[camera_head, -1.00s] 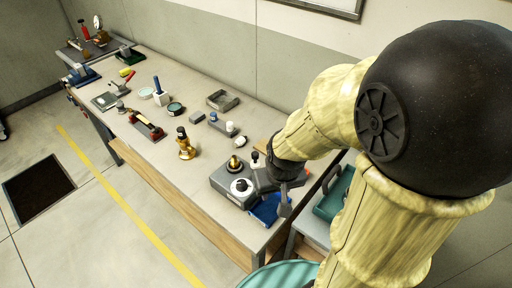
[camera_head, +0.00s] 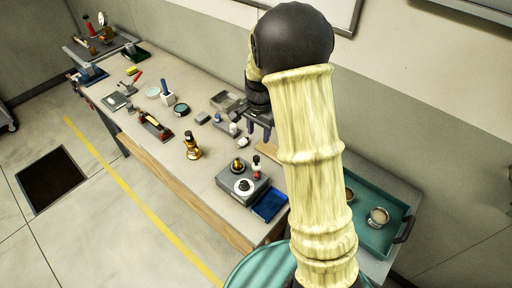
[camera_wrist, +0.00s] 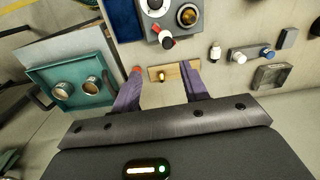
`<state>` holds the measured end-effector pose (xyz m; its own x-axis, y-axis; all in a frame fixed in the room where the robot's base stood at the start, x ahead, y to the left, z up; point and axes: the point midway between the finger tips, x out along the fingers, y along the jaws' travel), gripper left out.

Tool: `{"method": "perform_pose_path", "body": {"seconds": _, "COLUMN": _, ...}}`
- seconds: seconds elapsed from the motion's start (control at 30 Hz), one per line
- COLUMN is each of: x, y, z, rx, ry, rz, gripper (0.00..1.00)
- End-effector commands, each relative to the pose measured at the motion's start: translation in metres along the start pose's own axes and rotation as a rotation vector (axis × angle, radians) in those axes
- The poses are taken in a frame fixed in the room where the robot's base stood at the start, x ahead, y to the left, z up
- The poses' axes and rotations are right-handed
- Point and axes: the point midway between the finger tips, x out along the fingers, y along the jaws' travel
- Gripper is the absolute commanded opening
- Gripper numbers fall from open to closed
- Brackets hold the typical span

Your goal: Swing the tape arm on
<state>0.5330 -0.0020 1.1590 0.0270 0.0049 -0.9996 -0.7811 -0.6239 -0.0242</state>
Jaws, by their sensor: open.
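I cannot tell for sure which part is the tape arm. A grey box (camera_head: 243,184) on the bench carries a white dial (camera_head: 244,187), a brass knob (camera_head: 238,168) and a small red, black and white lever-like piece (camera_head: 256,164). In the wrist view the box (camera_wrist: 170,22) is at the top, with the red and white piece (camera_wrist: 166,39) at its lower edge. My gripper (camera_wrist: 161,70) is open and empty. Its fingers are either side of a wooden strip with a brass knob (camera_wrist: 173,73) in that view; contact is not visible. In the head view my gripper (camera_head: 260,131) is behind the box.
A blue tray (camera_head: 269,204) lies beside the box. A teal tray (camera_head: 372,240) with round metal cups stands at right. A brass instrument (camera_head: 192,147), small blocks and an open grey tray (camera_head: 227,101) are on the bench. Free bench surface lies left of the box.

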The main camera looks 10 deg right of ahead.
Motion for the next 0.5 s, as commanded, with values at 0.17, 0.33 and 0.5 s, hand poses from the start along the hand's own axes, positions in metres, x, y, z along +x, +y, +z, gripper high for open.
{"method": "perform_pose_path", "body": {"seconds": 0.17, "x": -0.006, "y": -0.020, "z": -0.013, "rx": 0.124, "ry": -0.012, "rz": 0.027, "gripper": 0.45}}
{"method": "perform_pose_path", "body": {"seconds": 0.33, "x": -0.004, "y": -0.021, "z": -0.014, "rx": 0.136, "ry": -0.013, "rz": 0.027, "gripper": 0.45}}
{"method": "perform_pose_path", "body": {"seconds": 0.5, "x": -0.003, "y": -0.021, "z": -0.014, "rx": 0.134, "ry": -0.012, "rz": 0.027, "gripper": 0.45}}
